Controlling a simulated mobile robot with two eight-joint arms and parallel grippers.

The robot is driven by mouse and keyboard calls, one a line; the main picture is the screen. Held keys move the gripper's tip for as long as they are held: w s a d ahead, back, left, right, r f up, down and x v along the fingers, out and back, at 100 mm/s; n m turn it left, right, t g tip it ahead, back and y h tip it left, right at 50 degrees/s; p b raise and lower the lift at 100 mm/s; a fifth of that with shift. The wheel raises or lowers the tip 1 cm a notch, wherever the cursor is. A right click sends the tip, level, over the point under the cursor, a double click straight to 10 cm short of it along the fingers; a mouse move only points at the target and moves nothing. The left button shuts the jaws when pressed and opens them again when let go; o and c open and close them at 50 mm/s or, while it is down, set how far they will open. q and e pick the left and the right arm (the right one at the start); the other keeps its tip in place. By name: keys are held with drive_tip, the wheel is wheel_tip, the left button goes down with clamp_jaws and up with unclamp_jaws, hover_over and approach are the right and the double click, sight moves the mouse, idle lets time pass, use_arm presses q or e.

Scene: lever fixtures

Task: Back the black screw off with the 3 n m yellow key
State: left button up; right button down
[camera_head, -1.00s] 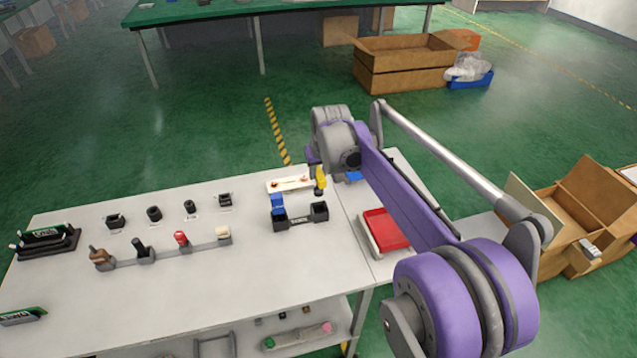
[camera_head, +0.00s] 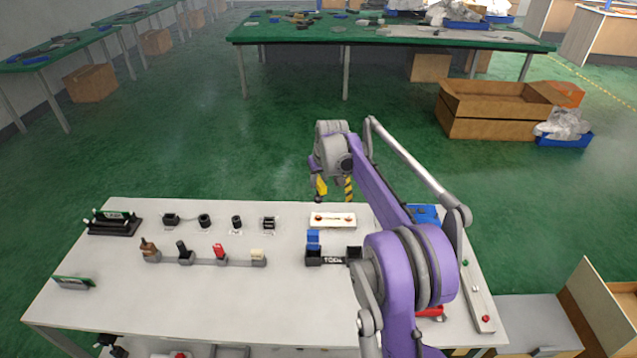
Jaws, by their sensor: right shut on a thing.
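The yellow key (camera_head: 321,186) is held in my right gripper (camera_head: 318,177), which is shut on it. It is raised and appears just above the left end of a white plate (camera_head: 333,221) in the picture. The plate bears small red and dark spots near its ends; I cannot make out which is the black screw. The black key holder (camera_head: 333,260) stands in front of the plate, with a blue key (camera_head: 313,238) in its left slot. My arm hides part of the holder's right end. My left gripper is out of view.
A lever strip (camera_head: 205,261) runs left of the holder, with several black fixtures (camera_head: 204,221) behind it. A red tray (camera_head: 432,312) is mostly hidden by my arm. A long grey fixture (camera_head: 478,300) lies at the right.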

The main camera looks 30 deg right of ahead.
sight(318, 197)
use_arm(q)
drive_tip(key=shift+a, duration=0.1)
use_arm(e)
drive_tip(key=shift+a, duration=0.1)
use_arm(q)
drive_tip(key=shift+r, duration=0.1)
use_arm(e)
drive_tip(key=shift+f+b, duration=1.1)
drive_tip(key=shift+f, duration=1.65)
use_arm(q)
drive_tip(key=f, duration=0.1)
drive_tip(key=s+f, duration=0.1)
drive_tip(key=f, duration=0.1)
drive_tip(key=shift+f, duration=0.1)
use_arm(e)
drive_tip(key=c, duration=1.3)
unclamp_jaws()
clamp_jaws()
